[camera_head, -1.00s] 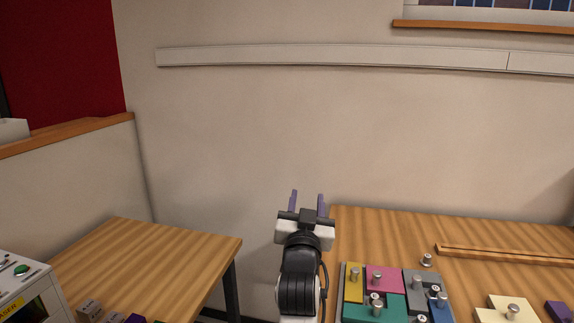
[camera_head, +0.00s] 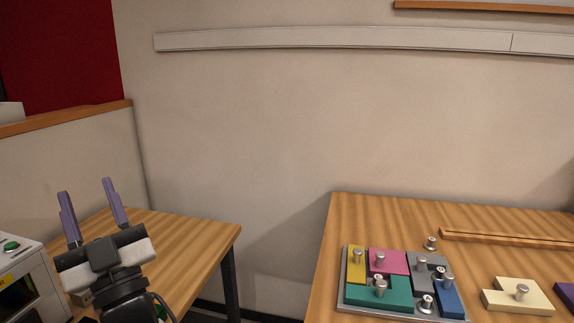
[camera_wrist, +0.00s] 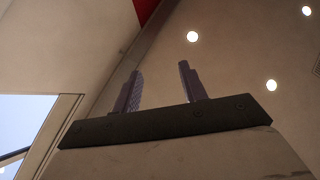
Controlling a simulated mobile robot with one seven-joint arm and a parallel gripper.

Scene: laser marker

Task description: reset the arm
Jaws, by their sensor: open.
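My gripper (camera_head: 92,206) is raised over the left table in the head view, its two purple fingers pointing up and spread apart. Nothing is between them. In the wrist view the gripper (camera_wrist: 160,90) is also open and empty, with the ceiling behind it. It touches nothing that I can see.
The left wooden table (camera_head: 195,243) and the right wooden table (camera_head: 400,216) have a gap between them. A tray (camera_head: 343,291) with several coloured knobbed blocks sits on the right table, beside a cream block (camera_head: 500,299). A white laser machine (camera_head: 42,268) stands at the lower left.

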